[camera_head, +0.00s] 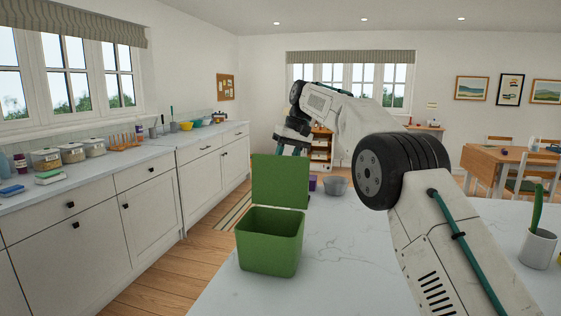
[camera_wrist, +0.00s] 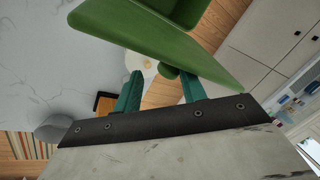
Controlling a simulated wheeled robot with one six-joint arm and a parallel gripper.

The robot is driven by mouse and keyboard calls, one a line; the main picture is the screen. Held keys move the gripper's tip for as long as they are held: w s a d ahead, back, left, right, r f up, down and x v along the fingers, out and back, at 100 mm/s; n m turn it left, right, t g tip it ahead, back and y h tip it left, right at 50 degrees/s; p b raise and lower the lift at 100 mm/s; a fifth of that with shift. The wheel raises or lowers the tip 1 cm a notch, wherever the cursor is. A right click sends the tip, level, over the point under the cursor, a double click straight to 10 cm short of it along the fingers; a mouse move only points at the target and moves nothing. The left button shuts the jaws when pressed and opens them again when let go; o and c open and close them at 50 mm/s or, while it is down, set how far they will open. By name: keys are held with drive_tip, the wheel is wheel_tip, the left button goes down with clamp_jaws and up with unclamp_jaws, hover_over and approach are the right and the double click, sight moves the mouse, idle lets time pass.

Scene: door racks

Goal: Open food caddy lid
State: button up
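The green food caddy (camera_head: 269,247) stands on the near left part of the white marbled worktop, with its opening facing up. Its lid (camera_head: 280,181) stands upright at the back edge, so the caddy is open. My gripper (camera_head: 293,149) is behind the lid in the head view, its fingertips partly hidden by it. In the wrist view, the green lid (camera_wrist: 150,38) crosses the top of the picture. My gripper's two teal fingers (camera_wrist: 162,82) are spread apart beside it. A small green knob or tab shows between them; I cannot tell whether they touch it.
A grey bowl (camera_head: 336,186) and a purple item (camera_head: 313,183) stand behind the caddy on the worktop (camera_head: 345,245). A wooden floor gap separates the worktop from the left counter.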

drive_tip(key=shift+o, duration=1)
drive_tip(key=shift+w+d+f, duration=0.2)
drive_tip(key=shift+d+f, duration=0.25)
drive_tip(key=shift+d, duration=0.1)
drive_tip(key=shift+a+r, duration=0.1)
drive_tip(key=shift+a, duration=0.3)
drive_tip(key=shift+s+a+r, duration=0.1)
drive_tip(key=shift+r, duration=0.05)
